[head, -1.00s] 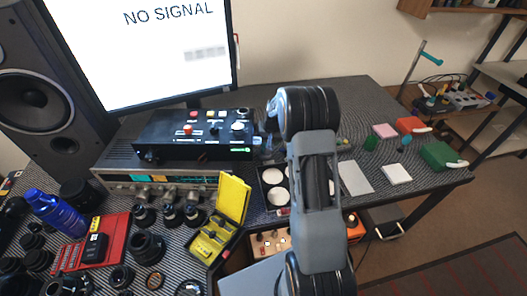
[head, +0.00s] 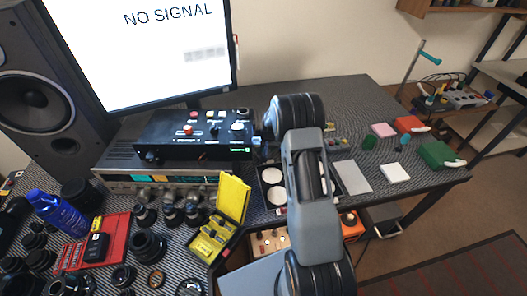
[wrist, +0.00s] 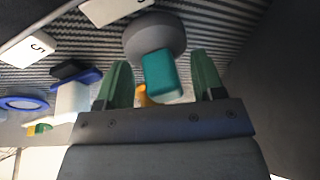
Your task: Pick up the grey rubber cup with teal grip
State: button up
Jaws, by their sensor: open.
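The grey rubber cup (wrist: 154,34) shows at the top middle of the wrist view, a round dark grey body. Its teal grip (wrist: 164,76) points toward my gripper. My gripper (wrist: 160,60) is open, with one green finger on each side of the teal grip. A gap shows between the grip and each finger, wider on the right. In the head view my arm hides the gripper, and I cannot make out the cup there.
In the wrist view, a white numbered card (wrist: 28,47), a blue ring (wrist: 24,103) and a small orange thing (wrist: 142,96) lie near the cup. In the head view, a grey sheet (head: 352,177) and a white block (head: 396,173) lie right of my arm.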

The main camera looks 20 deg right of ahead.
jog(key=shift+s, duration=0.1)
jog(key=c, duration=1)
jog(key=shift+f, duration=0.1)
jog(key=shift+c, duration=0.5)
jog(key=shift+s+a, duration=0.1)
grip_shut()
notch_tip(320, 180, up, 4)
jog(key=shift+f+b, duration=0.25)
jog(key=shift+b, duration=0.2)
jog(key=s+r+b, duration=0.1)
jog(key=s+r, duration=0.8)
jog(key=s, duration=0.4)
jog(key=shift+s+d+r+b, duration=0.3)
jog(key=shift+d+r+b, duration=0.05)
jog(key=shift+b, duration=0.05)
